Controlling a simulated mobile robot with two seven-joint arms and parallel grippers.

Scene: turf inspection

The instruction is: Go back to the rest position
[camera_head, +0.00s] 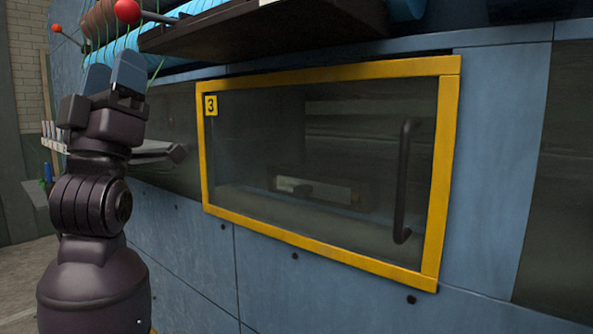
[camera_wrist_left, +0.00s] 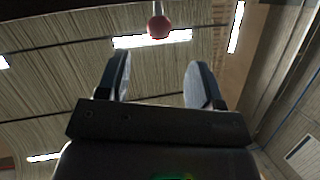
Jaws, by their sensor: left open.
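My left gripper (camera_head: 114,72) is raised at the left in the head view, its fingers pointing up. The left wrist view shows its two fingers (camera_wrist_left: 158,82) standing apart with nothing between them. A red ball (camera_head: 127,11) on a rod shows just above the fingertips in the head view. A red ball on a rod (camera_wrist_left: 159,27) also shows above the fingers in the left wrist view. My right gripper is in neither view.
A blue machine panel holds a yellow-framed window (camera_head: 330,72) marked 3, with a dark vertical handle (camera_head: 404,180); it looks closed. A dark shelf (camera_head: 260,28) and blue rollers (camera_head: 405,8) jut out above. A second red ball (camera_head: 57,28) is at the upper left.

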